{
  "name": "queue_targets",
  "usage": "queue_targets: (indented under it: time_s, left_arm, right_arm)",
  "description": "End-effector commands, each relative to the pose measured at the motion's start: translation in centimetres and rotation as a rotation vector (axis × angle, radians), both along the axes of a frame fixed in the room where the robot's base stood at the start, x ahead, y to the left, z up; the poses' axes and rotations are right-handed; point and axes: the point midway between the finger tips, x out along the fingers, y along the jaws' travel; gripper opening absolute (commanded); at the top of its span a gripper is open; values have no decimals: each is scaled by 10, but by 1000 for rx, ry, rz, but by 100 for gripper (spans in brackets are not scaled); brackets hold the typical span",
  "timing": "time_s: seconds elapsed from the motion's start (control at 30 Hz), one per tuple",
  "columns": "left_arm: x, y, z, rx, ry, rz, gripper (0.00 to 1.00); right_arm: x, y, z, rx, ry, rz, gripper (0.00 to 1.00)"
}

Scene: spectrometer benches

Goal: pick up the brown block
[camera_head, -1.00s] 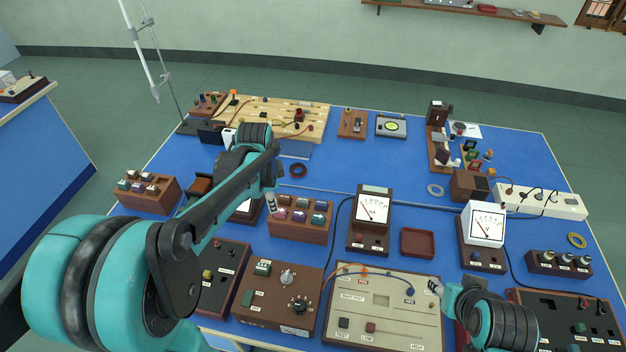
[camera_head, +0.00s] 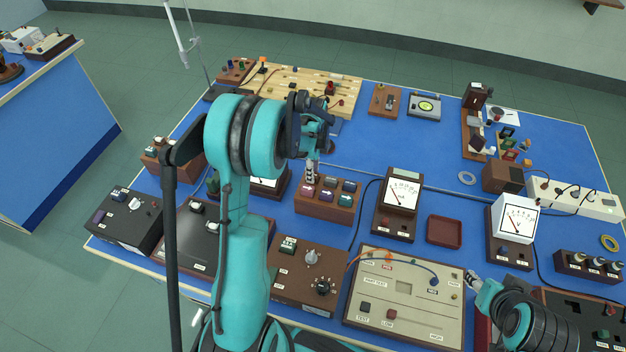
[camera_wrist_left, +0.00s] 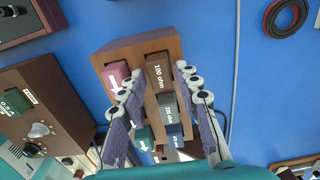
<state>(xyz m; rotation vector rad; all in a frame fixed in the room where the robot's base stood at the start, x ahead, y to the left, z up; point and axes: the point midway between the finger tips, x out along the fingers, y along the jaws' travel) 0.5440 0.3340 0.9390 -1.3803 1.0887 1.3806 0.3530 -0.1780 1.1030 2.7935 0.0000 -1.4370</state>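The brown block, labelled 100 ohm (camera_wrist_left: 156,72), sits in a slot at one end of the wooden rack (camera_wrist_left: 113,52) in the left wrist view. My left gripper (camera_wrist_left: 158,76) is open, with one finger on each side of the block's line; I cannot tell whether they touch it. In the head view my left gripper (camera_head: 311,172) points down at the left end of the rack (camera_head: 322,213) and hides the brown block. My right gripper (camera_head: 472,276) is low at the right, over the edge of a beige panel; its fingers are too small to read.
A pink block (camera_wrist_left: 117,74) stands beside the brown one, and a grey block (camera_wrist_left: 167,107) follows it in the same row. A meter (camera_head: 399,198) stands right of the rack. A red tray (camera_head: 444,232) lies further right. Blue table is clear behind the rack.

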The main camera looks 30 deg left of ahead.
Motion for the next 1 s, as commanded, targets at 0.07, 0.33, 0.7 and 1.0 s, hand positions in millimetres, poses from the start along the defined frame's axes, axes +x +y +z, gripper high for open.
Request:
queue_targets:
  time_s: [0.07, 0.33, 0.7, 1.0]
  left_arm:
    - [0, 0, -9, 0, 0, 0, 33]
    - [0, 0, -9, 0, 0, 0, 17]
    - [0, 0, -8, 0, -1, 0, 0]
    - [0, 0, 16, 0, 0, 1, 0]
  right_arm:
    - [0, 0, -3, 0, 0, 0, 42]
    - [0, 0, -2, 0, 0, 0, 42]
    - [0, 0, -2, 0, 0, 0, 42]
    - [0, 0, 6, 0, 0, 0, 42]
